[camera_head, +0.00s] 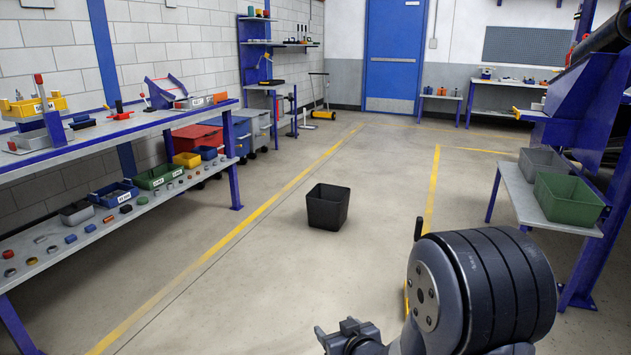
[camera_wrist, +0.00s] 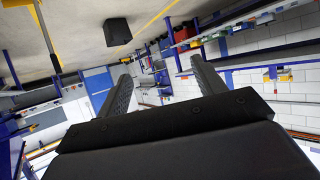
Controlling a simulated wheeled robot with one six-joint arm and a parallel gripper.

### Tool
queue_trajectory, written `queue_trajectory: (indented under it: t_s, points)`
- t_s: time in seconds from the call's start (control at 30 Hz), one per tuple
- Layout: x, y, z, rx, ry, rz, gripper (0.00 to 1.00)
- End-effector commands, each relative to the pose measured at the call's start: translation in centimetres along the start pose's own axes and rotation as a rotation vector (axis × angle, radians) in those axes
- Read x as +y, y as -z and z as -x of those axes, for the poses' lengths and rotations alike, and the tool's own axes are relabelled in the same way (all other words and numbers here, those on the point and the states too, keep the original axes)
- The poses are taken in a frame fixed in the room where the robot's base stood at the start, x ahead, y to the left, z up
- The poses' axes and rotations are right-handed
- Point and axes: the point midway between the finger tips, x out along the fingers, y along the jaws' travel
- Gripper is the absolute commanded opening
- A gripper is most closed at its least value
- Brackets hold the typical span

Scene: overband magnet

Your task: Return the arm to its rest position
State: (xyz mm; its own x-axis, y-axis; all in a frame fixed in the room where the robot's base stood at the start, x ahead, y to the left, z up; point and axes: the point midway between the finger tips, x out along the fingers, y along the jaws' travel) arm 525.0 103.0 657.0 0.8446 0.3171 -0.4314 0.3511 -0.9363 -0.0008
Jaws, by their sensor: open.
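My arm shows at the bottom right of the head view, with a large dark rounded link (camera_head: 490,285) nearest the camera. A dark bracket-like part of my arm (camera_head: 350,338) shows low in the head view, at the bottom edge. In the wrist view my gripper (camera_wrist: 158,72) has its two dark fingers spread apart, with nothing between them. The wrist view is tilted, with the floor at the top and the shelving at the right. The fingers touch nothing that I can see.
A black bin (camera_head: 328,206) stands on the open floor ahead. A long blue-framed bench (camera_head: 110,128) with several small parts runs along the left. A shelf with a grey bin (camera_head: 543,162) and a green bin (camera_head: 568,197) is close at right.

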Motion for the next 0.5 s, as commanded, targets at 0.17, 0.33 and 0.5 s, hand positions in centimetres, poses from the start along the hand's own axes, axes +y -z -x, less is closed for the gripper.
queue_trajectory:
  t_s: [0.17,0.33,0.5]
  points:
    - [3.2,-0.6,1.7,-0.023,-0.110,-0.055,0.65]
    - [5.9,-1.3,3.4,-0.043,-0.206,-0.105,0.65]
    - [7.6,-2.0,4.7,-0.058,-0.275,-0.141,0.65]
